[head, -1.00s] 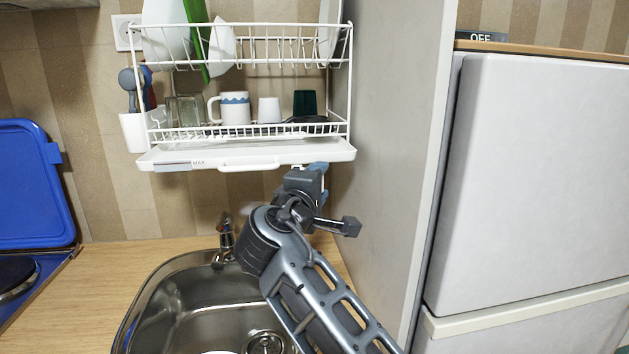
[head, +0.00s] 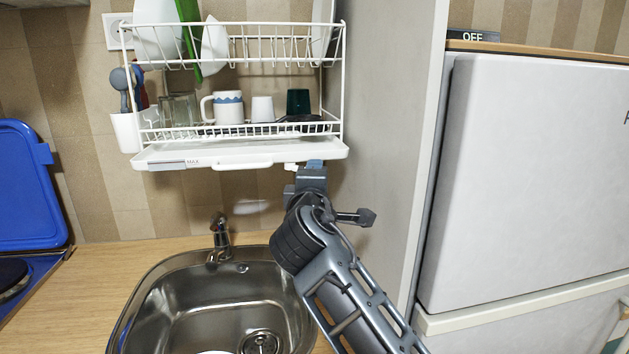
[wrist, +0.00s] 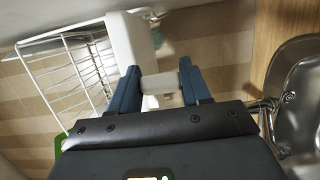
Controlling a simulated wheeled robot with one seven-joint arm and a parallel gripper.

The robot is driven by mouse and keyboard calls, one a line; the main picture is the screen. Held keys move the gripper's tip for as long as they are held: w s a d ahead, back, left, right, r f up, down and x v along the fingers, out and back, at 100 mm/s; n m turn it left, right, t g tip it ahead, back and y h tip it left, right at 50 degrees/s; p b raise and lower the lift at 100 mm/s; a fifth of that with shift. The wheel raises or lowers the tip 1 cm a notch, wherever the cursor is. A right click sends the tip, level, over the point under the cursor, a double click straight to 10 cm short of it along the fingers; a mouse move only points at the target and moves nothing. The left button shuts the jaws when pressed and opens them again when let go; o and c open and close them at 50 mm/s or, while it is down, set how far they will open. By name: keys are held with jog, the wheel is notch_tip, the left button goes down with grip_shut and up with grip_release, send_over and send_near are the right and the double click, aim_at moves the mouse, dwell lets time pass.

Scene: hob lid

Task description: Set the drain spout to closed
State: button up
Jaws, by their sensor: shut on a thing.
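The white drain spout (wrist: 159,84) is between the two blue fingers of my gripper (wrist: 162,80) in the wrist view, and the gripper is shut on it. In the head view my gripper (head: 314,166) is under the right end of the drip tray (head: 215,158), below the dish rack. A small white part of the spout (head: 291,167) shows just left of the fingers. The rest of it is hidden, and its exact angle is hard to tell. The tray (wrist: 128,42) also shows beyond the fingers in the wrist view.
The white dish rack (head: 343,85) holds plates, a mug and cups. A tall grey panel (head: 385,150) stands close on the right. The steel sink (head: 215,310) and tap (head: 219,238) are below. A pale patch (head: 251,207) shows on the wall under the tray.

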jog(key=shift+w+d+f, duration=0.1)
jog(key=shift+d, duration=0.2)
dwell(0.6)
jog(key=o, duration=0.8)
jog(key=shift+c, duration=0.2)
jog(key=shift+o, duration=1.1)
jog(key=shift+a, duration=0.1)
jog(key=s+b, duration=0.1)
jog(key=s, duration=0.6)
jog(key=shift+s+b, duration=0.35)
jog(key=shift+s, duration=0.05)
